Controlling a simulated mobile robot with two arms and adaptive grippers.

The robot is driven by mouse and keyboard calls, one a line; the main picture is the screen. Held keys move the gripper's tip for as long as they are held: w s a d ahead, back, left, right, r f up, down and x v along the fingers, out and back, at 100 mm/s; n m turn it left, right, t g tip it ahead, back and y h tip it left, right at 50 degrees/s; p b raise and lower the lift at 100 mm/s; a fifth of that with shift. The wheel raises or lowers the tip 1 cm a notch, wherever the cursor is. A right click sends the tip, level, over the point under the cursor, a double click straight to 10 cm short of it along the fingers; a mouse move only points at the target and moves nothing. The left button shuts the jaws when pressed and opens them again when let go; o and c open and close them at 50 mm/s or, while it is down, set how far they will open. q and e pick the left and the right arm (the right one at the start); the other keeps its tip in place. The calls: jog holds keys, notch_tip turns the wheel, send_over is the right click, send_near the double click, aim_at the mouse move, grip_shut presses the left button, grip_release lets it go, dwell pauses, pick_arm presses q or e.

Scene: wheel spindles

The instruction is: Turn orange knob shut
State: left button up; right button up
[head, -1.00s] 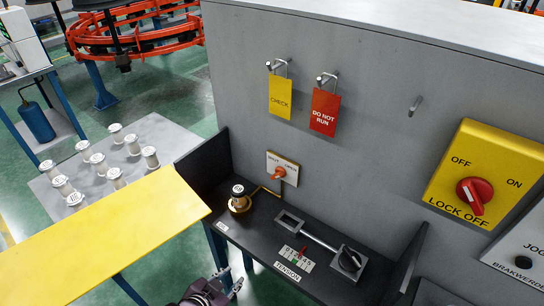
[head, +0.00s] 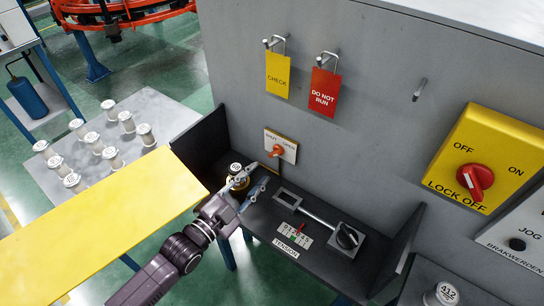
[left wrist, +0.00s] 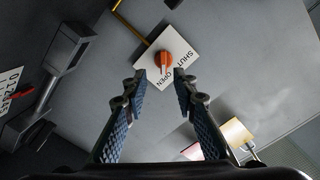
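The orange knob (head: 278,151) sits on a small white plate (head: 287,142) marked SHUT and OPEN, fixed to the grey cabinet wall. In the left wrist view the knob (left wrist: 163,60) is just beyond the fingertips, roughly centred between them, with a pale mark running downward in the picture. My left gripper (head: 260,174) is open and empty, below and slightly left of the plate. In the left wrist view its two fingers (left wrist: 160,78) are apart, with no contact with the knob visible. My right gripper is out of view.
A spindle (head: 237,172) stands on the black shelf beside my left gripper, partly hidden by it. CHECK (head: 278,76) and DO NOT RUN (head: 323,92) tags hang above. A yellow panel (head: 110,220) lies left.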

aim_at(274, 155)
pick_arm(q)
jog(key=x, duration=0.2)
jog(key=p+x, duration=0.1)
jog(key=x, duration=0.5)
jog(key=shift+r, duration=0.4)
jog(key=shift+a, duration=0.1)
grip_shut()
